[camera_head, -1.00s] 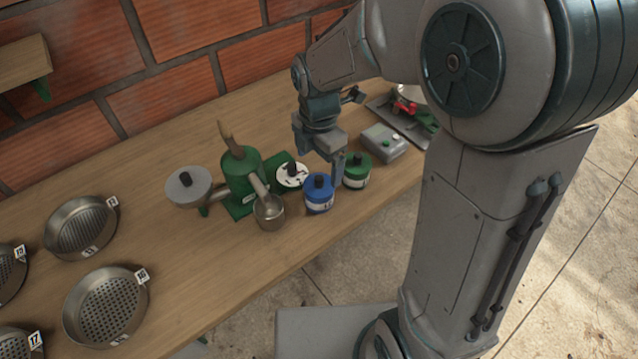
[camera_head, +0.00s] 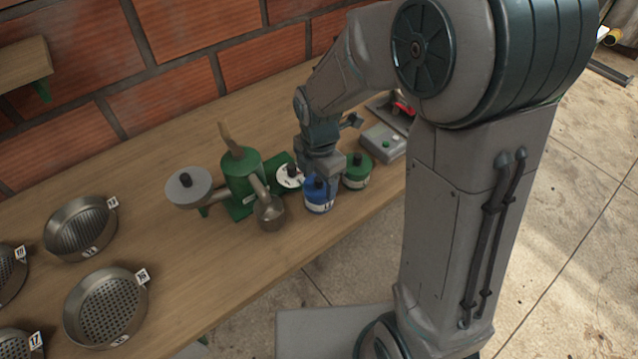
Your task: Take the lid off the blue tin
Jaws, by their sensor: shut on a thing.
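The blue tin (camera_head: 319,201) stands upright on the wooden bench near its front edge, with a white label on its side. Its blue lid has a dark knob (camera_head: 319,183) and appears to sit on the tin. My gripper (camera_head: 321,178) points down from above, shut at the lid's knob. The fingers partly hide the lid, so their exact contact is hard to see.
A green tin (camera_head: 357,171) stands close on the right, and a white-lidded tin (camera_head: 289,177) close behind left. A green pulper (camera_head: 242,179) with a metal cup (camera_head: 270,213) is left. A grey box (camera_head: 384,141) stands back right. Sieves (camera_head: 105,306) fill the left bench.

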